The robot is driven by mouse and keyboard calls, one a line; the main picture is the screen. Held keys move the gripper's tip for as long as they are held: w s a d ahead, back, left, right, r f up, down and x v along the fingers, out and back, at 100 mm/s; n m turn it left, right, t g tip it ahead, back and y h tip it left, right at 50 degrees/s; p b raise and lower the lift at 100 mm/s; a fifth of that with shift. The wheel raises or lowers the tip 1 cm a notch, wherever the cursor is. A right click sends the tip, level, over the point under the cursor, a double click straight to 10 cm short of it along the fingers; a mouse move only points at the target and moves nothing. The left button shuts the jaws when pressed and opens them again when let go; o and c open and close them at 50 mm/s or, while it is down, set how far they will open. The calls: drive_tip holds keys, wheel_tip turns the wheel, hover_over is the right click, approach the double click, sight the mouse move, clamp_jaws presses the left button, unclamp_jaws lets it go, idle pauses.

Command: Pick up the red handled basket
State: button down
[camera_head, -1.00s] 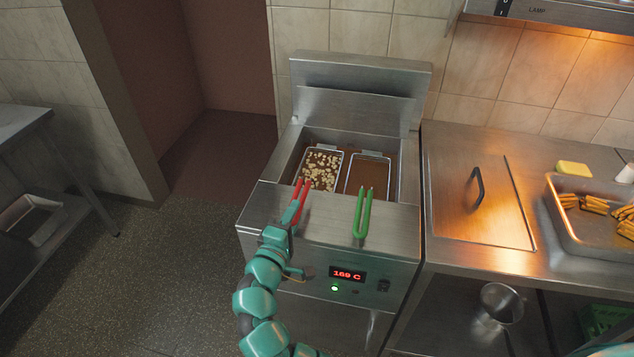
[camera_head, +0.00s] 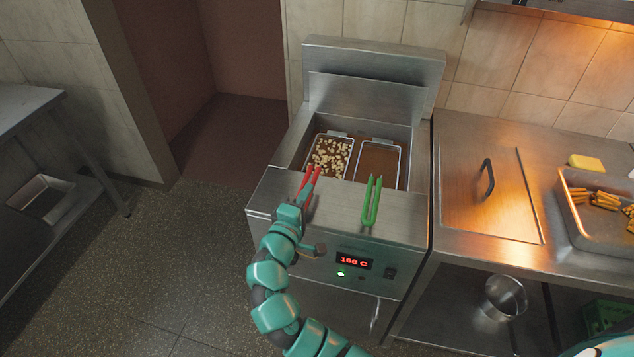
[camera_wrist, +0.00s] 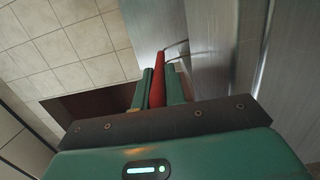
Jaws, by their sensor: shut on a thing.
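The red handled basket (camera_head: 330,154) is the left of two wire baskets in the fryer and holds several pale pieces of food. Its red handle (camera_head: 309,181) reaches forward over the fryer's front edge. My gripper (camera_head: 296,207) is shut on the red handle near its front end. In the wrist view the red handle (camera_wrist: 158,88) lies between the two green fingers of my gripper (camera_wrist: 159,90). The basket itself is mostly out of the wrist view. In the head view it sits low in the fryer well; I cannot tell whether it is clear of the oil.
The green handled basket (camera_head: 379,158) sits empty just to the right. The steel fryer (camera_head: 375,100) has a high back panel. On the right, the counter (camera_head: 480,130) bears a tray (camera_head: 583,238) of fries and a yellow block (camera_head: 587,162). Floor at left is clear.

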wheel_tip(320, 180, up, 10)
drive_tip(key=shift+r+b, duration=0.1)
drive_tip(key=shift+b, duration=0.55)
wheel_tip(320, 180, up, 14)
drive_tip(key=p, duration=0.9)
drive_tip(key=shift+r, duration=0.2)
